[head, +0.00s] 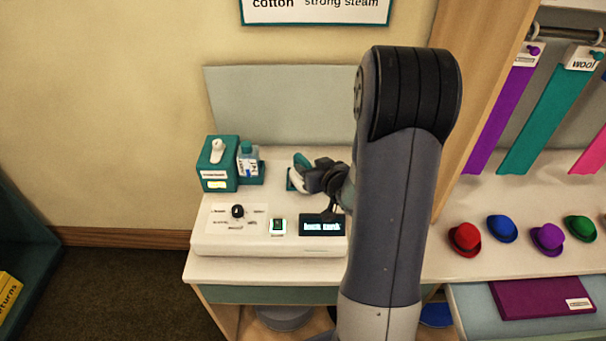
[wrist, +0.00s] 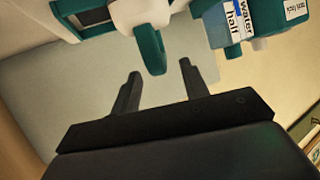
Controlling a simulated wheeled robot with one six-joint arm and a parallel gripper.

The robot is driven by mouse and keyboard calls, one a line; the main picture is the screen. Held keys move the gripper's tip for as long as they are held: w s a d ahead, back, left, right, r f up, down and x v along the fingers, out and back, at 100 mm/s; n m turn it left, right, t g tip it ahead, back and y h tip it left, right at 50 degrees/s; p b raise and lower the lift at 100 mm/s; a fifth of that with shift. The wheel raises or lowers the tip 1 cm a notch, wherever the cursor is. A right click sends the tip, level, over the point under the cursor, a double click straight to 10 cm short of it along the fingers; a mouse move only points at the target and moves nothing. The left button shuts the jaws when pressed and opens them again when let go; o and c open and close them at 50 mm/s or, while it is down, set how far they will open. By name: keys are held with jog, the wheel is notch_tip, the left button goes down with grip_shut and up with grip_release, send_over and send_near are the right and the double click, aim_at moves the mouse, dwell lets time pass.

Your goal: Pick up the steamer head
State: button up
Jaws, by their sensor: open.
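The steamer head (wrist: 150,45) has a teal handle and a white front part, and shows at the top middle of the wrist view. In the head view, its teal and white parts (head: 300,163) show just left of my gripper (head: 318,180), partly hidden by it. In the wrist view my gripper (wrist: 160,69) is open, with its two dark fingers apart. The end of the teal handle appears between the fingertips in the picture. I cannot tell whether either finger touches it.
A water bottle (head: 248,162) and a teal box (head: 217,165) with a white knob stand left of my gripper. A white control panel (head: 215,244) with a dial and a lit display is in front. Several small hats, including a red one (head: 464,239), sit right of my arm.

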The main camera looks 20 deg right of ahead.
jog(key=shift+p+x, duration=0.55)
jog(key=shift+x, duration=1.8)
jog(key=shift+d, duration=0.1)
grip_shut()
jog(key=shift+r, duration=0.1)
